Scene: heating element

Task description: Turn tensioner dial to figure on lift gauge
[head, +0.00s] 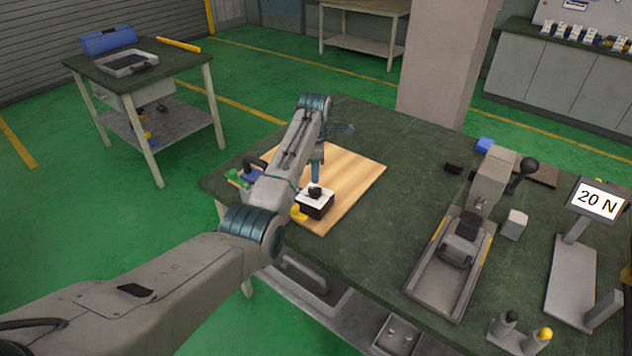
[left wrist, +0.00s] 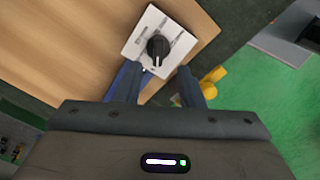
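The tensioner dial is a black knob (head: 314,192) on a white-topped black box (head: 318,208), near the front edge of a wooden board. In the left wrist view the knob (left wrist: 158,48) sits on a white plate (left wrist: 180,42) with small printing too small to read. My left gripper (head: 316,178) points down above the knob. The lift gauge (head: 598,199) at the right reads 20 N. My right gripper is not in view.
The wooden board (head: 355,172) lies on a dark green bench (head: 385,235). A small yellow part (head: 298,213) is beside the box. A grey press-like device (head: 460,250) stands right of centre, with pegs (head: 545,335) in front. Bare bench lies between board and device.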

